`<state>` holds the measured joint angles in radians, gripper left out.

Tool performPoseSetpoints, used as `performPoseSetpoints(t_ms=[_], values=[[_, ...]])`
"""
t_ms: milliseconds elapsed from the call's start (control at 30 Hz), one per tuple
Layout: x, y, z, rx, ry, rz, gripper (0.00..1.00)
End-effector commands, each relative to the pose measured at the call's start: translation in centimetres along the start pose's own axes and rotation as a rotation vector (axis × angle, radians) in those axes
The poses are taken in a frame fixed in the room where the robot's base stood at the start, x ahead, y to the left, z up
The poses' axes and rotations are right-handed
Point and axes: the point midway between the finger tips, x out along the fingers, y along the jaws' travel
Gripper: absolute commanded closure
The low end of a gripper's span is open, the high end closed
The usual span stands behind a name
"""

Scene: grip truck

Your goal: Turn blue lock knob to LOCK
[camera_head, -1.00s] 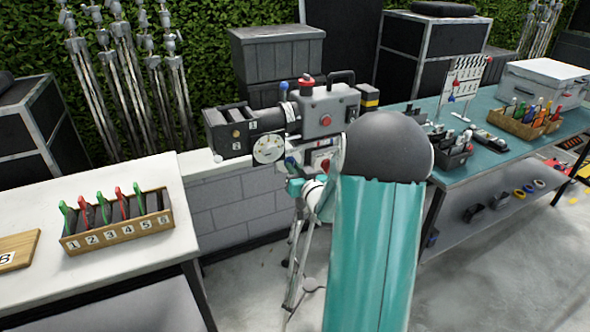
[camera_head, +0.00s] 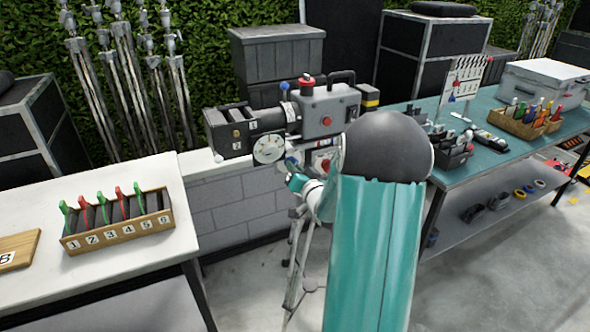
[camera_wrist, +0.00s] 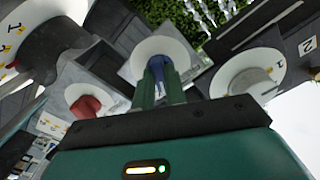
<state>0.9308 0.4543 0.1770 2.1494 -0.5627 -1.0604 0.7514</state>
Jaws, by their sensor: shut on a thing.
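The blue lock knob (camera_wrist: 157,68) shows in the wrist view in front of a round white disc (camera_wrist: 165,48) on a grey housing. My gripper (camera_wrist: 160,82) has its two green fingers shut on the knob, one on each side. The fingers hide much of the knob, and I cannot read any LOCK mark. In the head view, my gripper (camera_head: 293,174) is low on the camera rig (camera_head: 325,108), under the lens. A bit of blue shows there, but my arm covers most of that area.
A red knob (camera_wrist: 86,105) on a white disc sits left of my gripper in the wrist view. A larger white dial (camera_wrist: 248,75) is close on the right. Tripod legs (camera_head: 300,262) stand below the rig. A white table (camera_head: 110,285) and a teal table (camera_head: 490,165) flank it.

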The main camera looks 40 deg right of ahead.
Motion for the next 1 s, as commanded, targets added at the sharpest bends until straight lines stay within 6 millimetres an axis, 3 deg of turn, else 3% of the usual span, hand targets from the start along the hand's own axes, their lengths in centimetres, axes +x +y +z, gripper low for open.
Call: performPoseSetpoints(t_ms=[133, 167, 267, 667, 767, 1000], values=[[0.0, 0.0, 0.0, 0.0, 0.0, 0.0, 1.0], [0.0, 0.0, 0.0, 0.0, 0.0, 0.0, 0.85], [0.0, 0.0, 0.0, 0.0, 0.0, 0.0, 0.66], [-0.7, 0.0, 0.0, -0.001, 0.0, 0.001, 0.65], [-2.0, 0.1, -0.1, -0.001, 0.0, 0.003, 0.65], [-7.2, 0.1, -0.1, -0.002, 0.0, 0.003, 0.65]])
